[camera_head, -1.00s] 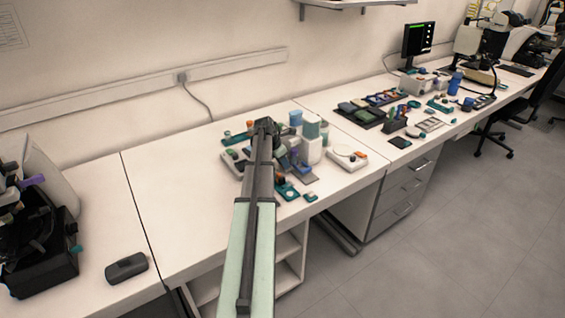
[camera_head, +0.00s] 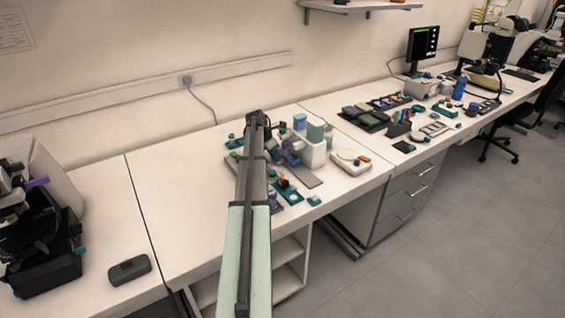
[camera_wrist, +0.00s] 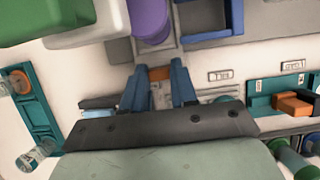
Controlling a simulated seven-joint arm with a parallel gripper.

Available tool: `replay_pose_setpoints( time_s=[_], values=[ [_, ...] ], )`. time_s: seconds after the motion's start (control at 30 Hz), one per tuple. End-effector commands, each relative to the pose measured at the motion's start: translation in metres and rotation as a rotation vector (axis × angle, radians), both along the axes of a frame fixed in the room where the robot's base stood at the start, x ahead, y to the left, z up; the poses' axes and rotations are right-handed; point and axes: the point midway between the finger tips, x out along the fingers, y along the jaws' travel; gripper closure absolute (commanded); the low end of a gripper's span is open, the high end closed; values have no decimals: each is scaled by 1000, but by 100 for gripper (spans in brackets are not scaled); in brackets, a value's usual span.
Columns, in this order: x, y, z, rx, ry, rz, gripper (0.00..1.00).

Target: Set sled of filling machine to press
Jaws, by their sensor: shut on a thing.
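The filling machine (camera_head: 313,153) is the white block with blue and green cylinders on the middle bench in the head view. Its purple cylinder (camera_wrist: 150,18) shows at the top of the wrist view, above a grey rail-like part. My gripper (camera_wrist: 160,76) has its two blue fingers shut on a small orange-brown block (camera_wrist: 159,73) at the end of that grey part. The block looks like the sled's grip, but most of the sled is hidden. In the head view my arm covers the gripper.
A white scale-like device (camera_head: 350,161) stands right of the machine. Teal trays with small parts (camera_head: 287,190) lie in front of it. In the wrist view a teal holder (camera_wrist: 38,115) is at left and another (camera_wrist: 262,95) at right.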

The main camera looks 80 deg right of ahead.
Motion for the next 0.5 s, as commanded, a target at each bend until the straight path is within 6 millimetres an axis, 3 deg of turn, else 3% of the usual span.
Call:
replay_pose_setpoints(
  time_s=[0.03, 0.1, 0.43, 0.47, 0.5],
  values=[
    [11, -14, 0, -1, 0, 3, 100],
    [17, -20, 0, -1, 0, 1, 100],
    [21, -22, 1, -6, -3, 3, 100],
    [21, -22, 1, -6, -3, 3, 70],
    [21, -22, 1, -6, -3, 3, 66]
  ],
)
